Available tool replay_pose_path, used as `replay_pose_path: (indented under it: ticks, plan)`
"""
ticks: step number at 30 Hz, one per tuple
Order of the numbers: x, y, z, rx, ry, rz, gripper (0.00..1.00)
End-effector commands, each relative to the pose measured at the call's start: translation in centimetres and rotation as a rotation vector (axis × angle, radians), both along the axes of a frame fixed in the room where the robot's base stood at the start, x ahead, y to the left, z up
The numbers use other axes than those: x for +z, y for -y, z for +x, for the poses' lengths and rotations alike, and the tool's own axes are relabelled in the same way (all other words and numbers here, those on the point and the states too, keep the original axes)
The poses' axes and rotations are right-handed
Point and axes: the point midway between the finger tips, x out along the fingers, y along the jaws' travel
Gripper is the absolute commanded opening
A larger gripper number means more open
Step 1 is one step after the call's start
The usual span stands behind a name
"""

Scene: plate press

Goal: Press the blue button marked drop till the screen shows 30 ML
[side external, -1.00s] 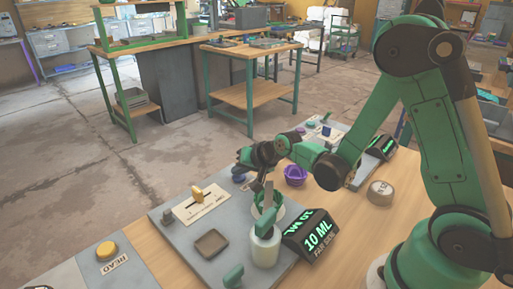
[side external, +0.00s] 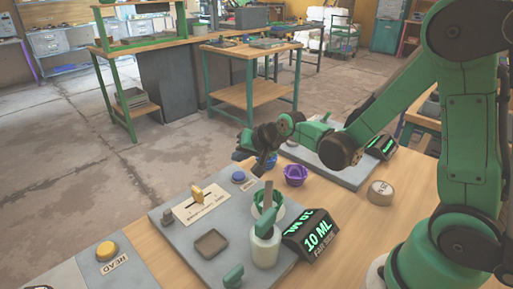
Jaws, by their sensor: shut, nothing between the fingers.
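A blue button (side external: 239,176) sits at the far right corner of the near grey panel (side external: 183,235), with a small label beside it too small to read. A dark screen block (side external: 312,236) at the panel's right side reads 10 ML in green, with FAR SIDE lettered below. My gripper (side external: 259,172) is shut and empty, pointing down just right of the blue button and above it, apart from it as far as I can tell. A second blue round part (side external: 270,160) shows behind the gripper, partly hidden.
A purple bowl (side external: 295,175) and a tape roll (side external: 381,193) lie on the table. A yellow READ button (side external: 107,250) is at left.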

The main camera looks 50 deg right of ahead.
Motion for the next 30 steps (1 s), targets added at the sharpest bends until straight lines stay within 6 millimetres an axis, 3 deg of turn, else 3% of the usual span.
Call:
replay_pose_path:
  ticks: [9,30]
  plan:
    - [2.6,0.0,0.0,0.0,0.0,0.0,0.0]
    - [2.7,0.0,0.0,0.0,0.0,0.0,0.0]
